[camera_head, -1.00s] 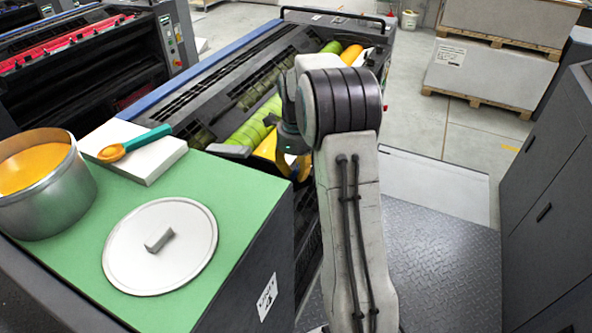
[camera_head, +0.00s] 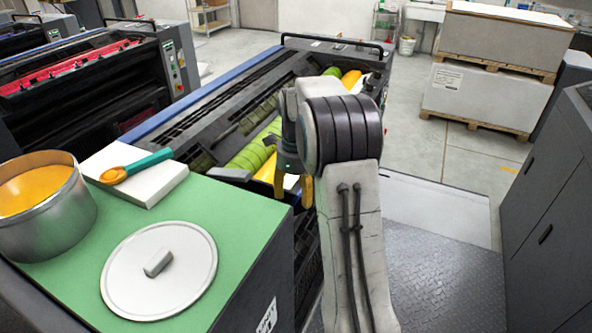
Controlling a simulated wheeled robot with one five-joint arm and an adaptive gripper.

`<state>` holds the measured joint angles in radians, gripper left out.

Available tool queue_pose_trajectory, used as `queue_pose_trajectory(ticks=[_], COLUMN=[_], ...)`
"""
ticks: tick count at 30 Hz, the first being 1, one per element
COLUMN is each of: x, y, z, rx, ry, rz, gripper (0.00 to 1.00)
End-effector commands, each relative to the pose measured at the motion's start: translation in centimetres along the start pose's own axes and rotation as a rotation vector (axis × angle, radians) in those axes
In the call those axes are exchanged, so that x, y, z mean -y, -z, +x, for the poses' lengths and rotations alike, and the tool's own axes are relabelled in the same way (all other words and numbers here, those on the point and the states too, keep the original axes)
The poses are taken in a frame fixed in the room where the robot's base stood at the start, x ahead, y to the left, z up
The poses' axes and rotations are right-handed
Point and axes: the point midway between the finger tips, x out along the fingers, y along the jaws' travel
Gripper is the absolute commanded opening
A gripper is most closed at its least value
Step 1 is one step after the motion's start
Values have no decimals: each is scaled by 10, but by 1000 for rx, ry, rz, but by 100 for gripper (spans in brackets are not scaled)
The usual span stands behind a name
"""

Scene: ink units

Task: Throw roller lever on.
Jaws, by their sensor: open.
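The press unit (camera_head: 180,125) lies open beyond the green-topped cabinet, with green rollers (camera_head: 250,152) and yellow rollers (camera_head: 270,176) inside. A short grey bar (camera_head: 229,174) sticks out at the unit's near end, left of my gripper; it may be the roller lever, but I cannot tell for sure. My gripper (camera_head: 293,190) points down over the near right end of the rollers, its two yellow-tipped fingers apart and nothing visible between them. It is apart from the grey bar in the picture. My arm hides part of the unit's right side.
The green cabinet top (camera_head: 90,233) at the near left holds an ink pot (camera_head: 60,222), a white block (camera_head: 160,185) with a spatula (camera_head: 140,166), and a round lid (camera_head: 150,290). A dark cabinet (camera_head: 550,210) stands right. The tread-plate floor (camera_head: 440,270) between is clear.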

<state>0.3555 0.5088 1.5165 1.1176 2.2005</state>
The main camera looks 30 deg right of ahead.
Motion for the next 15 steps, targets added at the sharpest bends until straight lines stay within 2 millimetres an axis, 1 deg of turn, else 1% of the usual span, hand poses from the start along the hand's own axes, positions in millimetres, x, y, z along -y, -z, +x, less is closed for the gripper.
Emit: queue_pose_trajectory(ticks=[1, 9, 15], x=[1, 0, 0], y=[-1, -1, 0], z=[-9, -56, -82], rx=[3, 2, 1], ry=[4, 3, 1], rz=[0, 0, -1], gripper=[58, 58, 58])
